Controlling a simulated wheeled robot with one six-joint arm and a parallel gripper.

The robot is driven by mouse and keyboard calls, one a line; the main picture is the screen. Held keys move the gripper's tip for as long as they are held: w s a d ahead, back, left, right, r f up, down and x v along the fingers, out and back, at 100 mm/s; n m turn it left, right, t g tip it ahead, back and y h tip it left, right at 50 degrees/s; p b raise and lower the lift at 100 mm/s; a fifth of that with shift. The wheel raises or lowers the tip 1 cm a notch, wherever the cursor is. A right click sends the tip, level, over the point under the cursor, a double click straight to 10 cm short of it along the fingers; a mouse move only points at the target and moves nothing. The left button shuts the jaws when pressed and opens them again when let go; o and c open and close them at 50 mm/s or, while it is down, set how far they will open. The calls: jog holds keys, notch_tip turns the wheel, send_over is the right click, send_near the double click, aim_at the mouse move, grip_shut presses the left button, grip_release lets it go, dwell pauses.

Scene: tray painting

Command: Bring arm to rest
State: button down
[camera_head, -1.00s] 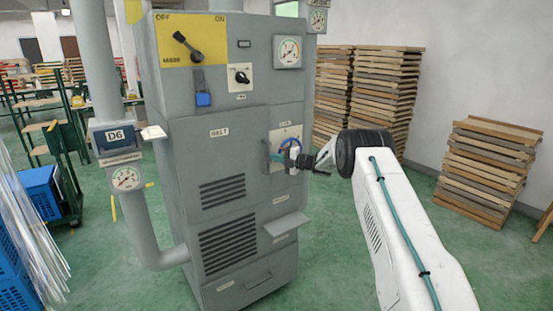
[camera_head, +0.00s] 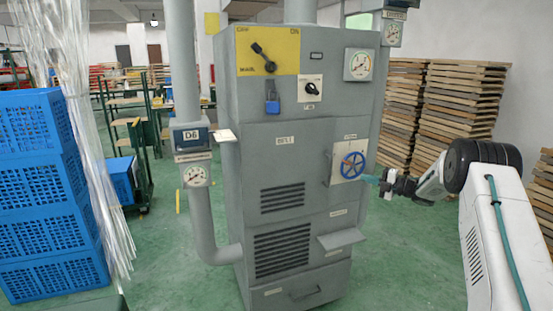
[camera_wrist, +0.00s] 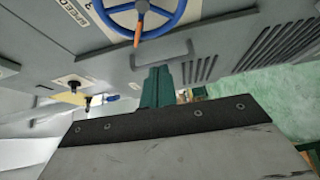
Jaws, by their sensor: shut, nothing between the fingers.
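My gripper (camera_head: 372,180) is at the right in the head view, at the end of my white arm. It points left toward the grey cabinet (camera_head: 240,170) and is a little right of the blue handwheel (camera_head: 352,165). In the wrist view the green fingers (camera_wrist: 157,88) are together with nothing between them. The blue handwheel (camera_wrist: 140,12) shows beyond them at the top, apart from the fingertips as far as I can tell.
Blue crates (camera_head: 40,190) are stacked at the left beside hanging clear plastic strips. A pipe with a gauge (camera_head: 197,175) stands left of the cabinet. Wooden tray stacks (camera_head: 455,115) stand behind my arm at the right. Green floor is open in front of the cabinet.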

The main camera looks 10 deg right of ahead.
jog(key=w+d+f+m+t+h, duration=0.1)
jog(key=d+f+m+h, duration=0.65)
jog(key=m+h, duration=0.25)
jog(key=s+r+m+g+h, duration=0.5)
jog(key=s+r+m+h, duration=0.15)
jog(key=s+m, duration=0.35)
jog(key=s+a+r+m+g+y, duration=0.1)
jog(key=s+a+r, duration=0.4)
jog(key=s+a, duration=0.5)
jog(key=s+a+r+m+g+y, duration=0.1)
jog(key=s+a+r+m+g, duration=0.2)
jog(key=s+a, duration=0.7)
jog(key=s+a+r+m+g+y, duration=0.2)
jog(key=s+a+r, duration=0.5)
jog(key=s, duration=2.5)
jog(key=shift+s+a+r+m+g, duration=0.25)
jog(key=shift+a+g, duration=0.35)
jog(key=shift+a, duration=0.8)
jog(key=shift+f, duration=0.1)
